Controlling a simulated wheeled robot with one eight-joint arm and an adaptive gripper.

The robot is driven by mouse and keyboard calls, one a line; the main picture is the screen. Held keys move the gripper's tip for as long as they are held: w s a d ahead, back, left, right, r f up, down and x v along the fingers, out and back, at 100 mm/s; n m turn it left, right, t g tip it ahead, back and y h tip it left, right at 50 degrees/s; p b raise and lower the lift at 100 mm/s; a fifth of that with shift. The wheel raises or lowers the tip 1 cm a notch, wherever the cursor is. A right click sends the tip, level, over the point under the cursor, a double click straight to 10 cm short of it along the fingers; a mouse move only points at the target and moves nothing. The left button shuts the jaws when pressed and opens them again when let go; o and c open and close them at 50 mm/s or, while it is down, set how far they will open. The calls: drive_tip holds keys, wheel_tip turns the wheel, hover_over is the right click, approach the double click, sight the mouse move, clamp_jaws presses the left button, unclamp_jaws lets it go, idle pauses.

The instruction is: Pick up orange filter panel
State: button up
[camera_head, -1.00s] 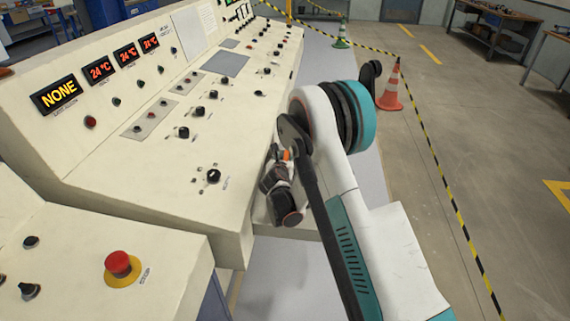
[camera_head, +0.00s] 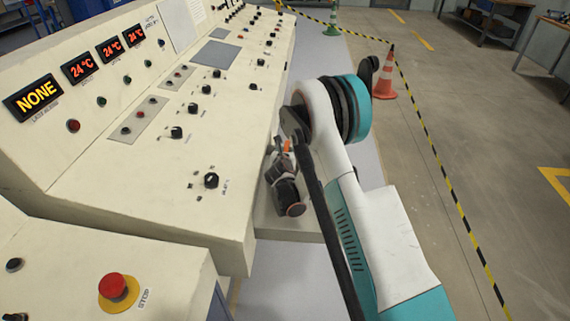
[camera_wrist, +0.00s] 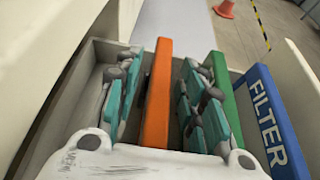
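The orange filter panel (camera_wrist: 158,95) stands upright on edge in a pale open box (camera_wrist: 85,85), seen in the wrist view. My gripper (camera_wrist: 164,80) is open, with one teal-and-grey finger on each side of the orange panel. Narrow gaps show between the panel and both fingers. A green panel (camera_wrist: 224,95) stands just right of the right finger. A blue panel marked FILTER (camera_wrist: 268,115) stands farther right.
The cream console (camera_head: 130,190) with knobs and displays lies left of my arm. A red stop button (camera_head: 116,288) is at the lower left. An orange cone (camera_head: 386,75) and black-yellow tape (camera_head: 440,165) stand on the right. Floor beyond is mostly clear.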

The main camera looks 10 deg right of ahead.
clamp_jaws()
